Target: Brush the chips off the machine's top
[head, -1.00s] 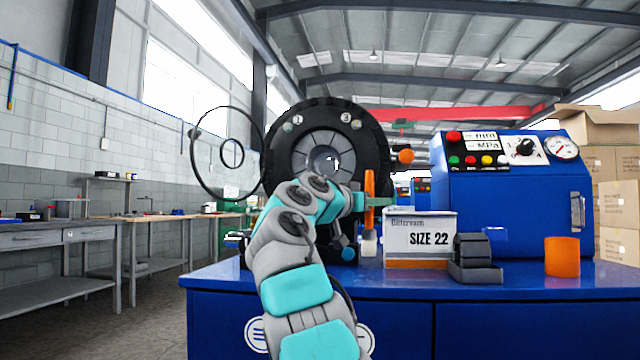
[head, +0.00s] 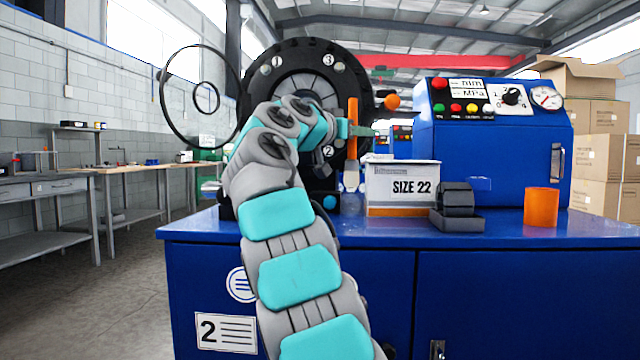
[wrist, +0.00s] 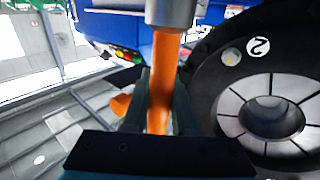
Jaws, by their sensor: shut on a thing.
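My gripper (head: 352,130) is shut on the orange handle of a brush (head: 353,112). The brush is upright in the head view, with its metal ferrule and pale tip downward, in front of the crimper's round black head (head: 255,72) and left of the SIZE 22 box. The wrist view shows the orange handle (wrist: 160,85) between the fingers, with the ferrule at the top of the picture. The machine's blue top (head: 500,226) spreads below. I cannot make out any chips on it. My arm hides part of the head and top.
The SIZE 22 box (head: 402,187), a dark grey block (head: 457,207) and an orange cup (head: 541,207) stand on the blue top. A blue control cabinet (head: 500,150) rises behind them. The front right of the top is clear.

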